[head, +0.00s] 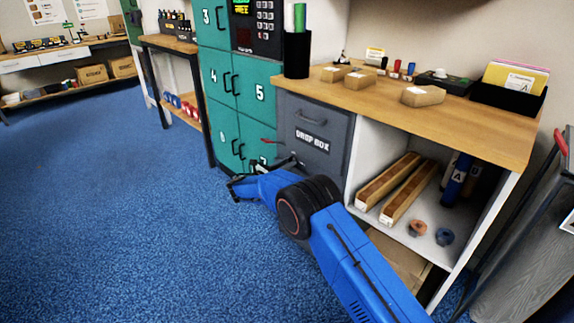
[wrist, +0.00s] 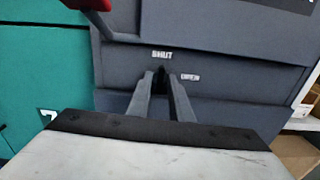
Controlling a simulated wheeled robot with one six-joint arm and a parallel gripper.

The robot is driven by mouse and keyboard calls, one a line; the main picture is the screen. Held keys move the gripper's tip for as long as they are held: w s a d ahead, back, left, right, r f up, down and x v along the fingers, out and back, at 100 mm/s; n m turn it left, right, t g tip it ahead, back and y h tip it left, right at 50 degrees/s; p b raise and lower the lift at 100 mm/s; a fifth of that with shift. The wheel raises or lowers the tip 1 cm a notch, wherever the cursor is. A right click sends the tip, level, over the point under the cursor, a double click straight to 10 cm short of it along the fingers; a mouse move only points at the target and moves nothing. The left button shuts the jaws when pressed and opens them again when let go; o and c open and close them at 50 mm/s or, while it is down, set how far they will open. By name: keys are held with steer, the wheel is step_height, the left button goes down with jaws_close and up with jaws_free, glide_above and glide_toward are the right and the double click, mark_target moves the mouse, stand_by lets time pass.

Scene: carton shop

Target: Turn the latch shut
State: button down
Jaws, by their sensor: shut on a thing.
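The grey drop box (head: 315,125) is set under the wooden counter, and its front panel fills most of the wrist view (wrist: 230,35). The word SHUT (wrist: 162,54) is printed above my fingertips and OPEN (wrist: 190,77) to their right. My gripper (wrist: 163,82) is low at the panel, its fingers closed on the latch, a small dark piece between their tips. The fingers hide most of the latch, so I cannot tell which label it points to. In the head view my gripper (head: 292,161) is small at the box's lower left, and the latch is hidden.
A red-ended lever (head: 270,141) sticks out left of the box; its red end (wrist: 92,4) shows in the wrist view. Teal numbered lockers (head: 222,85) stand to the left. An open shelf (head: 425,235) with long cartons is on the right. Blue floor at left is clear.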

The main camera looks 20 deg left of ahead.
steer(key=shift+s+f+n, duration=0.1)
steer(key=shift+n, duration=0.3)
steer(key=c, duration=1.9)
jaws_free()
steer(key=shift+o, duration=0.2)
steer(key=v, duration=1.7)
steer(key=shift+s, duration=0.2)
steer(key=shift+s+a, duration=0.1)
steer(key=shift+a, duration=0.15)
